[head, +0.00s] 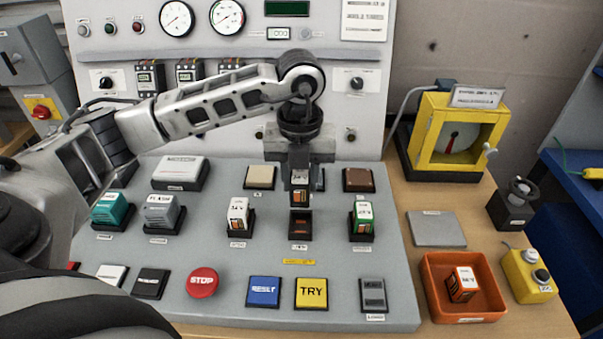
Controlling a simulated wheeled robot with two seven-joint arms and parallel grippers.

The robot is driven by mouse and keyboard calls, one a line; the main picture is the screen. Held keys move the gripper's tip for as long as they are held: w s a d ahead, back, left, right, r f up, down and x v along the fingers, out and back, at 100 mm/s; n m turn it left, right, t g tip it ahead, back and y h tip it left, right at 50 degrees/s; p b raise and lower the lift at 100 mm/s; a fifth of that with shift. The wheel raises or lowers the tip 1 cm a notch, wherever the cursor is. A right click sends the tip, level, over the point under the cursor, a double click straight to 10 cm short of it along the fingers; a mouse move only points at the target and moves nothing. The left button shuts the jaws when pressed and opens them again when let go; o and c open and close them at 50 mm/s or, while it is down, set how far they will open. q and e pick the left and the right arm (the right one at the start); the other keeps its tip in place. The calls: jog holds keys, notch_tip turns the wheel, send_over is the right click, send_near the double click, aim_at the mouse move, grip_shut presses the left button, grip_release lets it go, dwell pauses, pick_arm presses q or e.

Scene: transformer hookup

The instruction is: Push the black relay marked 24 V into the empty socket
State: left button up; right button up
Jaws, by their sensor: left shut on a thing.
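My left gripper (300,168) reaches in from the left and points straight down. It is shut on a small dark relay (300,190) with a pale marked top and an orange patch on its side. The marking is too small to read. The gripper hides the relay's upper part. The empty socket (300,226), a dark block with a reddish face, is right below the relay on the sloping grey panel. The relay looks upright and in line with it; I cannot tell whether they touch. My right gripper is not in view.
Seated relays stand left (238,215) and right (362,218) of the socket. An orange tray (432,290) at the right holds another relay (462,285). A red stop button (202,282), a blue button (263,291) and a yellow TRY button (311,293) lie in front.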

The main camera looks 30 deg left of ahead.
aim_at(301, 200)
pick_arm(q)
jog(key=shift+f, duration=0.1)
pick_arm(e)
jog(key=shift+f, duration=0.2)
pick_arm(q)
jog(key=shift+f+b, duration=0.8)
jog(key=shift+f, duration=0.1)
jog(key=shift+f+b, duration=0.75)
jog(key=shift+f, duration=0.1)
notch_tip(301, 200, down, 2)
jog(key=shift+b, duration=0.8)
jog(key=shift+f, duration=0.15)
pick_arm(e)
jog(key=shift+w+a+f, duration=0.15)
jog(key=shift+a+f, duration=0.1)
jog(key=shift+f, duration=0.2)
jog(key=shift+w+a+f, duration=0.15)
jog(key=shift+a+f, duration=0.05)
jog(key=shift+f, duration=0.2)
pick_arm(q)
jog(key=shift+w, duration=0.1)
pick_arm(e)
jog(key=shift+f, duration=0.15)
pick_arm(q)
jog(key=shift+f+b, duration=0.55)
jog(key=shift+b, duration=0.05)
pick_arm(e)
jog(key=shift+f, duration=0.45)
